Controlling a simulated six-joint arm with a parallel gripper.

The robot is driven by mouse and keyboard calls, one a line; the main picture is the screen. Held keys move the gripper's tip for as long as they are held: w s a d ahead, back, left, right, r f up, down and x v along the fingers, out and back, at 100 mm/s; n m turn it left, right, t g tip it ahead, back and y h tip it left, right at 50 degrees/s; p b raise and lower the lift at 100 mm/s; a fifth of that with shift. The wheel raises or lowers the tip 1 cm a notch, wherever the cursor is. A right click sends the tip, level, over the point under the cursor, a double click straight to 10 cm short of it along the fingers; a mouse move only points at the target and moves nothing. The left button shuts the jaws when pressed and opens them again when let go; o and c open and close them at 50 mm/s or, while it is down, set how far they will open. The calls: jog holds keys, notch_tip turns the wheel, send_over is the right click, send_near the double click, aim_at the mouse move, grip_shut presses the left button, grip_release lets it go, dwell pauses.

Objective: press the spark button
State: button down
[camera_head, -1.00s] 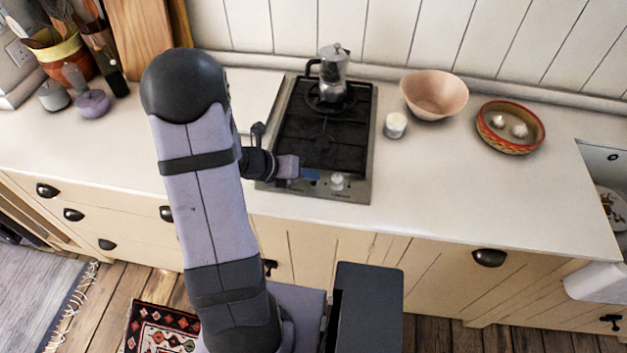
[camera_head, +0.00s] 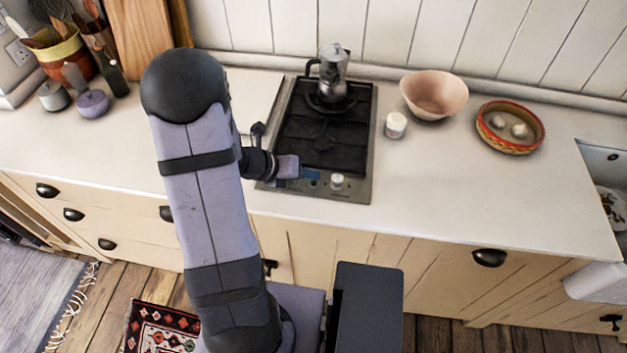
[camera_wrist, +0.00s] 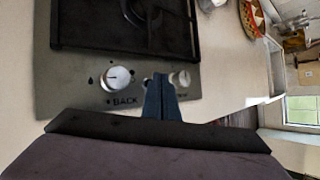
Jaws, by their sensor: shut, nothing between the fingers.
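The hob (camera_head: 350,188) is set in the worktop, with its control panel along the front edge. My gripper (camera_head: 311,173) is shut and empty, low over the left part of that panel. In the wrist view my closed fingertips (camera_wrist: 160,80) show between a white knob (camera_wrist: 116,78) above the word BACK and a second pale knob (camera_wrist: 180,78), which the fingers partly cover. In the head view one white knob (camera_head: 337,181) shows right of my fingertips. I cannot clearly make out the spark button. Whether the fingertips touch the panel is unclear.
A moka pot (camera_head: 334,73) stands on the back burner. A white jar (camera_head: 395,125), a pink bowl (camera_head: 434,94) and a patterned dish (camera_head: 511,127) stand right of the hob. The worktop in front of them is clear.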

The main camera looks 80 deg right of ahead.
jog(key=shift+f, duration=0.1)
jog(key=shift+f+b, duration=0.35)
jog(key=shift+f, duration=0.05)
jog(key=shift+r, duration=0.15)
jog(key=shift+r+p, duration=0.3)
jog(key=shift+p, duration=0.15)
jog(key=shift+r, duration=0.1)
dwell(0.3)
notch_tip(320, 180, up, 6)
jog(key=p, duration=0.5)
jog(key=shift+p, duration=0.35)
dwell(0.5)
